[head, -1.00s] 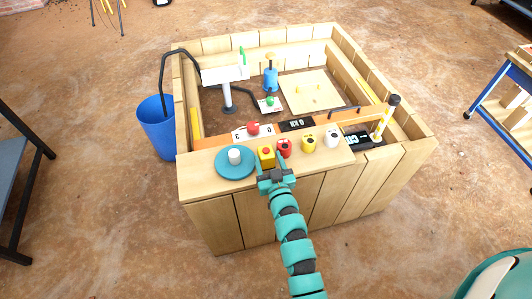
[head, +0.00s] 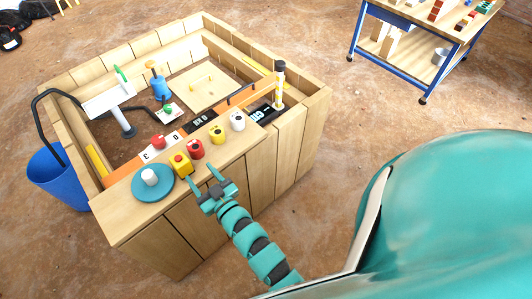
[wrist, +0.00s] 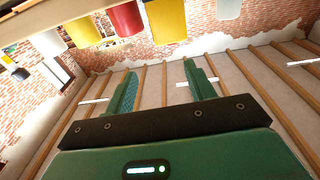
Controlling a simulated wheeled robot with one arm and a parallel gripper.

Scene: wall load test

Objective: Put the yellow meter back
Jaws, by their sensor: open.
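A yellow cylinder (head: 217,134) stands farther right along the same ledge. I cannot tell which of these is the meter. My gripper (head: 205,177) is open and empty, just off the ledge's front edge, with its fingers pointing toward the yellow block. In the wrist view the gripper (wrist: 158,72) shows nothing between its fingers. The yellow block (wrist: 165,20) and the yellow cylinder (wrist: 83,32) show at the top there, beyond the fingertips.
A red cylinder (head: 195,149) stands between the two yellow things. A white cylinder (head: 237,121) stands to the right, and a teal disc (head: 140,186) bears a white piece at left. A black-topped post (head: 279,88) rises at the right. A blue bin (head: 58,182) stands on the floor.

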